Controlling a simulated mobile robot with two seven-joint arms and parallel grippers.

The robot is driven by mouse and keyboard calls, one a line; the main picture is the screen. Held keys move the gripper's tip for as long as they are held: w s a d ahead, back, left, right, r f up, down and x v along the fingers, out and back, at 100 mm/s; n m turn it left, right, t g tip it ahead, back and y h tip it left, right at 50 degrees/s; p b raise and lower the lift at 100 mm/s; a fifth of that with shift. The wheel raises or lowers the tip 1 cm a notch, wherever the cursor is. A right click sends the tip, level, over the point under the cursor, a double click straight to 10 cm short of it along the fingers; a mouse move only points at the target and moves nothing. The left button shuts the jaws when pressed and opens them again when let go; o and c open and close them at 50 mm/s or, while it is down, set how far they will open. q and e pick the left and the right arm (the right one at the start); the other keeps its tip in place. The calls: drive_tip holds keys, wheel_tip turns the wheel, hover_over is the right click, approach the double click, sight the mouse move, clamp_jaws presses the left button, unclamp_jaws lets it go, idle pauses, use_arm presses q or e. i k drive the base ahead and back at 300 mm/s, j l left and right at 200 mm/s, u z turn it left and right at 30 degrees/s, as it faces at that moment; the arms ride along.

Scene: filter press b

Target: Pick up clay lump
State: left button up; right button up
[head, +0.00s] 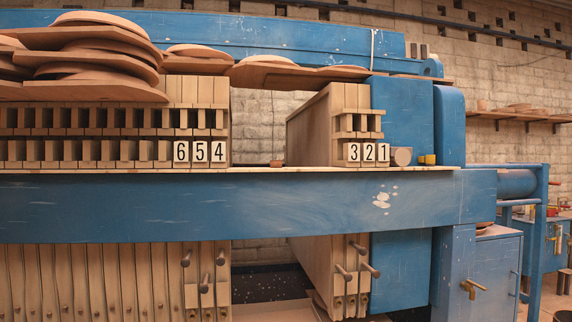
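No thing in view is plainly a clay lump. A small reddish-brown piece (277,163) sits on the wooden ledge in the gap between the plates numbered 4 and 3; it is too small to tell whether it is the clay lump. A tan rounded block (402,156) stands on the same ledge, just right of the plate numbered 1. Neither of my grippers is in the head view.
A blue press beam (250,207) spans the front below the ledge. Wooden filter plates (110,135) stand packed at left, with several clay slabs (95,55) stacked on top. Two small yellow things (426,160) sit right on the ledge. Handles (370,269) stick out below the beam.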

sight(274, 163)
drive_tip(key=i+z, duration=0.25)
drive_tip(key=i, duration=0.4)
drive_tip(key=i+j+z, duration=0.25)
drive_tip(key=i, duration=0.35)
